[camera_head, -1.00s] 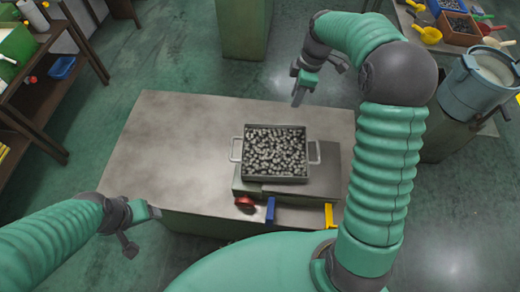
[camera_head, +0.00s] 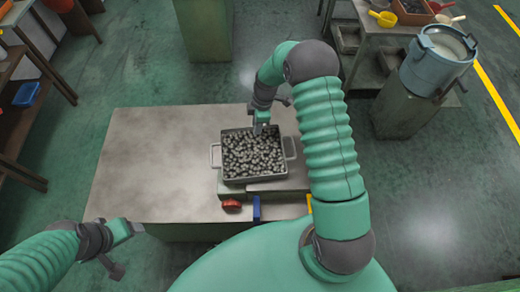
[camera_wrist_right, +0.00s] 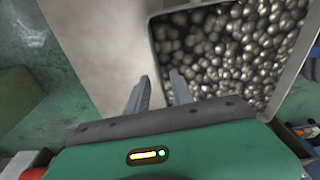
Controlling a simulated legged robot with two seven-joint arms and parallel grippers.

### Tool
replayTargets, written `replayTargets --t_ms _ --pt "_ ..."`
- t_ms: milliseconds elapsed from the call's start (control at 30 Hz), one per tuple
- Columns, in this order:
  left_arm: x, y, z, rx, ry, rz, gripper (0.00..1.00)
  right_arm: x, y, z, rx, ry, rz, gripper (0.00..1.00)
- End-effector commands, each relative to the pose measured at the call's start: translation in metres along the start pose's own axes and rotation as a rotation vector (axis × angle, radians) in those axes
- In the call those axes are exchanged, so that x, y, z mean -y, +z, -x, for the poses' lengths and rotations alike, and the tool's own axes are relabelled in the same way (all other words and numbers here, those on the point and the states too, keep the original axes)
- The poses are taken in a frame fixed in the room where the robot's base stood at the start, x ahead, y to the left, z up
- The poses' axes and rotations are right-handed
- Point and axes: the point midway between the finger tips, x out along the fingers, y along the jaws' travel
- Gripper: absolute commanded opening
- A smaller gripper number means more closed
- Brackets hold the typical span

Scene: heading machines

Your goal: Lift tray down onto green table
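A grey metal tray (camera_head: 217,168) full of dark round metal pieces (camera_head: 253,152) rests on a low grey block at the right part of the table. It has a handle on its left and right sides. It also shows in the right wrist view (camera_wrist_right: 160,62). My right gripper (camera_head: 262,127) is at the tray's far edge. In the right wrist view its fingers (camera_wrist_right: 159,88) are apart, one over the tabletop and one over the tray's contents, with the tray wall between them. My left gripper (camera_head: 138,228) is off the table's front left corner, away from the tray; its fingers are unclear.
The table (camera_head: 150,160) has a bare grey top to the left of the tray and a green base. A red knob (camera_head: 231,204) and a blue part (camera_head: 256,208) are at the front edge. A blue-grey pot (camera_head: 437,60) stands on a green stand at right.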

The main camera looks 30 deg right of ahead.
Motion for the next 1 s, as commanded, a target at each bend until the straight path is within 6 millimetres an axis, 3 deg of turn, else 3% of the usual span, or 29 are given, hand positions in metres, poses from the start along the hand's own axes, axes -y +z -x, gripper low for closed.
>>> replayTargets --t_ms 100,300,533,1000 --pt "0.0 -0.0011 0.0055 0.001 0.0 0.0 0.73 -0.0008 0.0002 -0.0119 0.0 0.001 0.0 0.28" --pt "0.0 -0.0005 0.0039 0.001 0.0 0.0 0.73 -0.0012 0.0006 -0.014 0.0 0.003 0.0 0.28" --pt "0.0 -0.0005 0.0039 0.001 0.0 0.0 0.73 -0.0012 0.0006 -0.0136 0.0 0.003 0.0 0.0" --pt "0.0 -0.0006 0.004 0.001 0.0 0.0 0.73 -0.0014 0.0005 -0.0131 0.0 0.003 0.0 0.0"
